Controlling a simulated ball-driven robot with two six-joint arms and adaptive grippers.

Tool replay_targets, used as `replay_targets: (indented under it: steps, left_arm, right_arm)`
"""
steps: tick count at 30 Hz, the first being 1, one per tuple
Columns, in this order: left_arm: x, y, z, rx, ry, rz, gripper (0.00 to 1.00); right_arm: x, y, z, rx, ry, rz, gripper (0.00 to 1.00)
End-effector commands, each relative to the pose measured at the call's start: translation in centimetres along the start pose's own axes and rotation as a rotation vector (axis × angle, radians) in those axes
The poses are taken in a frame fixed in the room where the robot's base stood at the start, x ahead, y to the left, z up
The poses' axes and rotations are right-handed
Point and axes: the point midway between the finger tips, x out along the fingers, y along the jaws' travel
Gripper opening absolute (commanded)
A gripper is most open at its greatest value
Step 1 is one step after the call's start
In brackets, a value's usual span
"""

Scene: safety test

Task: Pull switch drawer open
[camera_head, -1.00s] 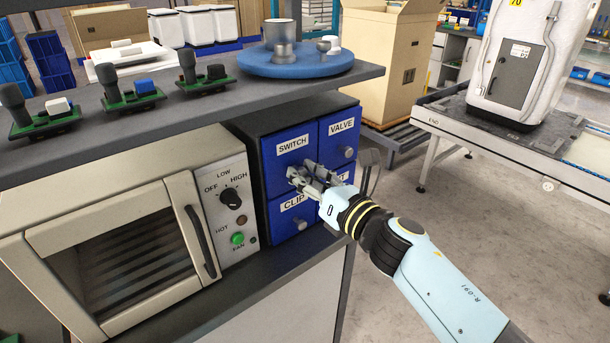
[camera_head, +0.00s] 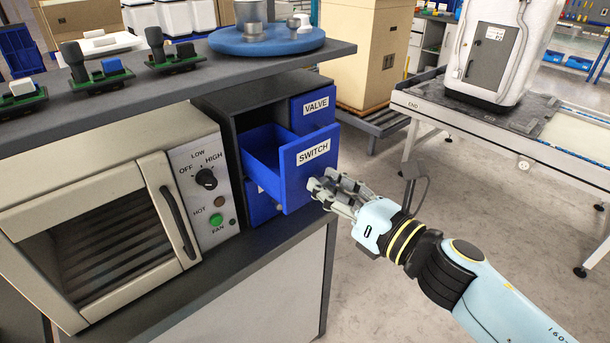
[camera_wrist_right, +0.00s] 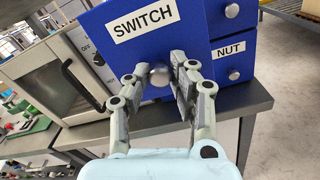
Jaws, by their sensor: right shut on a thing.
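The blue drawer labelled SWITCH (camera_head: 311,168) is pulled well out of the dark cabinet (camera_head: 225,110), and its open inside shows in the head view. My right gripper (camera_head: 325,188) is at the lower front of this drawer, its fingers shut on the drawer's knob. In the right wrist view the round metal knob (camera_wrist_right: 160,75) sits between the two fingers, below the SWITCH label (camera_wrist_right: 142,23). My left gripper is not in view.
The VALVE drawer (camera_head: 315,108) is shut, right of the SWITCH drawer. An oven (camera_head: 110,215) stands left of the cabinet. A blue round stand (camera_head: 267,40) and several joystick boards sit on the shelf above. Open floor (camera_head: 430,200) lies to the right.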

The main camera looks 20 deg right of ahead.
Motion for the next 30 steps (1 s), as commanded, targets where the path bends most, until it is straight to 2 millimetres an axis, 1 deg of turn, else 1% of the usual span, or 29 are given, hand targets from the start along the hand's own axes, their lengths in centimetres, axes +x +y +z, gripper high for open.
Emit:
replay_targets:
  steps: [1,2,6,12,13,17,18,26,29,30]
  left_arm:
    - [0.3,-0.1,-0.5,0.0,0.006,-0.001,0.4]
    - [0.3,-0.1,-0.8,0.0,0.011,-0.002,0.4]
    - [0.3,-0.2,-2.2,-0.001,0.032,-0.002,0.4]
    - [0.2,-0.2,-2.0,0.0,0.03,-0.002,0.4]
    - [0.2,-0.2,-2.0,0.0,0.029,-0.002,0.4]
    - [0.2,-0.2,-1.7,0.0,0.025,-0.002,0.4]
    - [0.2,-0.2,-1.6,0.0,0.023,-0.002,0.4]
    - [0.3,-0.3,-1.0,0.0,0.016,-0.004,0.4]
    - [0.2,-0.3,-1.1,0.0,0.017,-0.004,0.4]
    - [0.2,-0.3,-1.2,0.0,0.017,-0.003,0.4]
  right_arm:
    - [-0.7,-0.1,-0.3,-0.002,0.005,-0.001,0.0]
    - [-0.9,-0.1,-0.3,-0.002,0.005,-0.001,0.0]
    - [-1.1,0.0,-0.2,-0.001,0.005,-0.001,0.0]
    - [-1.1,0.0,-0.1,-0.001,0.004,-0.001,0.0]
    - [-1.1,0.0,-0.1,-0.001,0.004,-0.001,0.26]
    - [-1.1,0.0,-0.1,-0.001,0.004,-0.001,0.43]
    - [-1.1,0.0,-0.1,-0.001,0.004,-0.001,0.45]
    - [-1.2,0.0,-0.1,0.0,0.004,-0.001,0.45]
    - [-2.1,0.0,-0.2,-0.001,0.005,-0.001,0.45]
    - [-2.7,0.0,-0.2,0.0,0.006,-0.001,0.45]
